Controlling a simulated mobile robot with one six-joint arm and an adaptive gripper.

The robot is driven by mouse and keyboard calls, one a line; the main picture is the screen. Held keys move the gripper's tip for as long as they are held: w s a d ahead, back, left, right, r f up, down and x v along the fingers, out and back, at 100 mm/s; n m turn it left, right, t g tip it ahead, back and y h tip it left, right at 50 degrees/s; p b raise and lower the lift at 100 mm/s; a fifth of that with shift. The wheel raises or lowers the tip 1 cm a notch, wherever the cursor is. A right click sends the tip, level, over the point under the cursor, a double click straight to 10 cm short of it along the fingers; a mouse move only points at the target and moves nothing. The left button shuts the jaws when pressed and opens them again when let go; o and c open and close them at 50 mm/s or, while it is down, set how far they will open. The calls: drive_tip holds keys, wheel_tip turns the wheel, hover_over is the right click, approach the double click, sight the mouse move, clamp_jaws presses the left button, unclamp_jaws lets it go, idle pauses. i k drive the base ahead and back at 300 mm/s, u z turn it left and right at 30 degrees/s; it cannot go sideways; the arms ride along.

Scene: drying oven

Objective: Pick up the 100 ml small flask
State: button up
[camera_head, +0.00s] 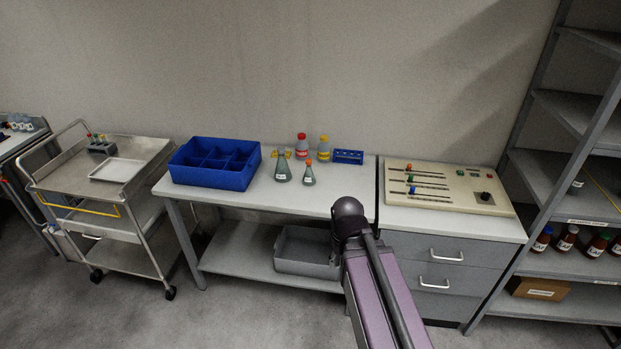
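Two greenish glass flasks with small white labels stand upright on the white table (345,195). The left flask (283,170) is conical and a bit taller, with a narrow neck. The right flask (309,176) looks smaller and has an orange top. The labels are too small to read, so I cannot tell which one is the 100 ml flask. My arm rises from the bottom of the view to a dark rounded joint in front of the table's edge. My gripper does not show. Nothing touches the flasks.
A blue divided bin (213,164) stands left of the flasks. A red-capped bottle (302,147), a yellow-capped bottle (323,148) and a blue rack (348,157) stand behind them. A control panel (447,188) sits on the right-hand cabinet. The table front is clear.

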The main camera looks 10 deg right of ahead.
sight(309, 180)
drive_tip(key=u, duration=0.05)
drive_tip(key=i, duration=1)
drive_tip(key=z, duration=0.05)
